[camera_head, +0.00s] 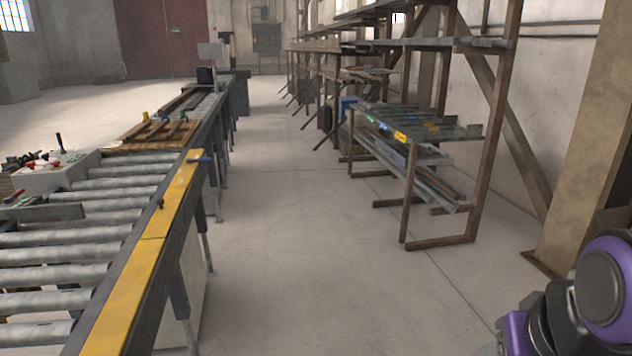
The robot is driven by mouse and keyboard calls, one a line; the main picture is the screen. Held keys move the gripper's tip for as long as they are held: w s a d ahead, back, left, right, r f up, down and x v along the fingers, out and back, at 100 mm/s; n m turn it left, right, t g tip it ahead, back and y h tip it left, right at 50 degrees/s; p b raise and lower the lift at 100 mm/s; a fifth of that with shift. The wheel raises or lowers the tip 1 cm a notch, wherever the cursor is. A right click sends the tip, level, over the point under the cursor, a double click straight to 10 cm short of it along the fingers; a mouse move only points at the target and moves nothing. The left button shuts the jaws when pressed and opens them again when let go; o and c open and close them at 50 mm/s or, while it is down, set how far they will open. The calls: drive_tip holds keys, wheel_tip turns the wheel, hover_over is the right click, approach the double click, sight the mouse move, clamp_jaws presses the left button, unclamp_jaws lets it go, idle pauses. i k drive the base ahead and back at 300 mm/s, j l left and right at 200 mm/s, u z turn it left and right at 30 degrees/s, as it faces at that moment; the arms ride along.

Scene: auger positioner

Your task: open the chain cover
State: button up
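A long yellow cover (128,285) lies flat along the right edge of the roller conveyor and looks like the chain cover. It has a seam partway along, and a farther yellow section (179,189) continues behind it. A small dark knob (160,203) stands on the farther section near the seam. My purple and black arm shows at the bottom right, well apart from the cover. My gripper is not in view.
The conveyor rollers (105,205) fill the left, with a wooden board (154,134) and a white tray of tools (55,171) on them. A metal rack (438,210) stands along the right wall. The concrete floor (290,250) between them is clear.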

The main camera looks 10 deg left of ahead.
sight(159, 225)
drive_tip(key=i+j+u, duration=0.1)
drive_tip(key=i+u, duration=0.7)
drive_tip(key=i, duration=0.15)
